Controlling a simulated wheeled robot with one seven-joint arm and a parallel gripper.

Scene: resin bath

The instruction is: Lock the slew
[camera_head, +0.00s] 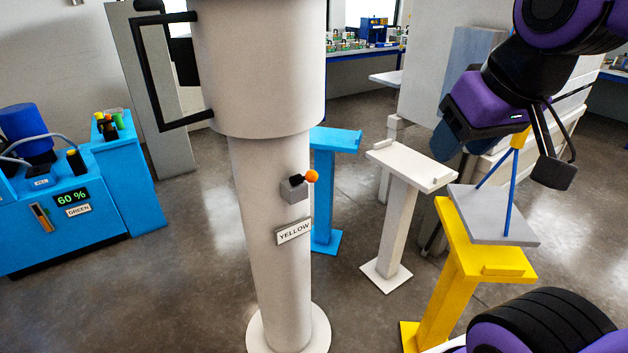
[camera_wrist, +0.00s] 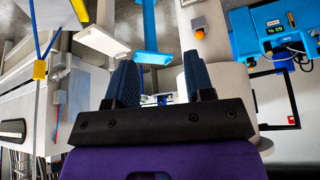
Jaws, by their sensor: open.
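A pale column (camera_head: 265,180) stands upright in the middle of the head view. A small grey block (camera_head: 293,190) on it carries a short lever with an orange knob (camera_head: 312,176), pointing right. A YELLOW label (camera_head: 294,232) sits below. The knob also shows near the top of the wrist view (camera_wrist: 200,35). A black bar handle (camera_head: 160,75) projects from the wider upper part. My gripper (camera_head: 452,138) is open and empty, well right of the knob and apart from it. Its two blue fingers show in the wrist view (camera_wrist: 160,80).
A yellow stand (camera_head: 450,280) bears a grey plate (camera_head: 490,213) with blue rods rising to a yellow block (camera_head: 520,138), close to my gripper. White (camera_head: 395,210) and blue (camera_head: 323,190) stands are behind. A blue machine (camera_head: 90,235) reading 60 % is left.

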